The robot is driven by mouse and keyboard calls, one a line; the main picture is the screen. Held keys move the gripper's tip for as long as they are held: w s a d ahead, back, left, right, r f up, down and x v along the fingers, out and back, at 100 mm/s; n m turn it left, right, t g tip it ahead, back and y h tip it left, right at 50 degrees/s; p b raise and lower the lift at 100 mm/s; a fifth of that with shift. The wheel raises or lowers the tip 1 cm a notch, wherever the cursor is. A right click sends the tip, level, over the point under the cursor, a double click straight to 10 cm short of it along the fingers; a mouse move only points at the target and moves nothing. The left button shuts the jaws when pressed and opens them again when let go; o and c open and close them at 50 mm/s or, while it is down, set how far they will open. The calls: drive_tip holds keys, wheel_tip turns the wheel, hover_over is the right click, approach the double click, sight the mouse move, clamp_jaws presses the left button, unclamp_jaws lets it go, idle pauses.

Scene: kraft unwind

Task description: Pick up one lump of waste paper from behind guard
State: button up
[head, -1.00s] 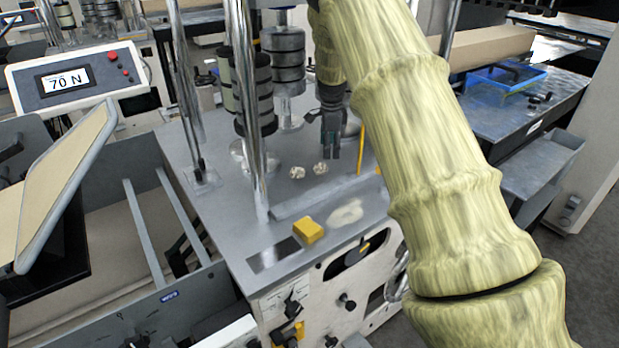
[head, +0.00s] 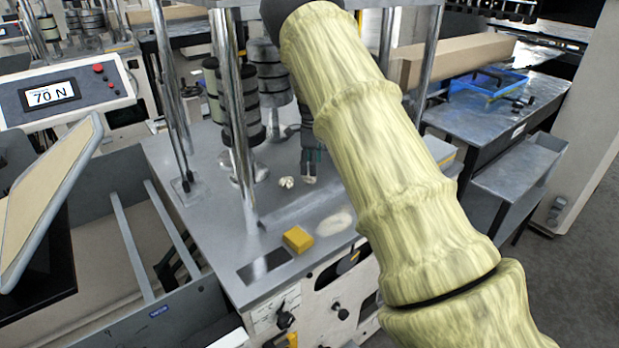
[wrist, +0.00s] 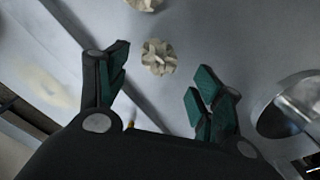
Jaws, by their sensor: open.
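Crumpled pale lumps of waste paper lie on the grey machine deck. In the head view one lump (head: 286,183) lies just left of my gripper (head: 310,178), and another (head: 260,172) lies farther left beside a chrome post. My fingertips hide the deck under them. In the wrist view my gripper (wrist: 157,84) is open and empty. One lump (wrist: 159,57) shows ahead of the gap between its fingers, apart from both. A second lump (wrist: 145,4) is cut by the top edge. A low metal strip (head: 305,206), perhaps the guard, lies in front of the lumps.
Chrome posts (head: 233,100) and dark ringed rollers (head: 272,75) stand left of and behind my gripper. A yellow block (head: 298,239) sits at the deck's front. A shiny round metal part (wrist: 290,105) is close to the right finger in the wrist view.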

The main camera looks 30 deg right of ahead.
sight(310, 178)
drive_tip(key=shift+a+f+p, duration=0.15)
drive_tip(key=shift+f+p, duration=0.4)
drive_tip(key=shift+f, duration=0.05)
drive_tip(key=shift+f+p, duration=0.7)
drive_tip(key=shift+f, duration=1.2)
drive_tip(key=c, duration=0.8)
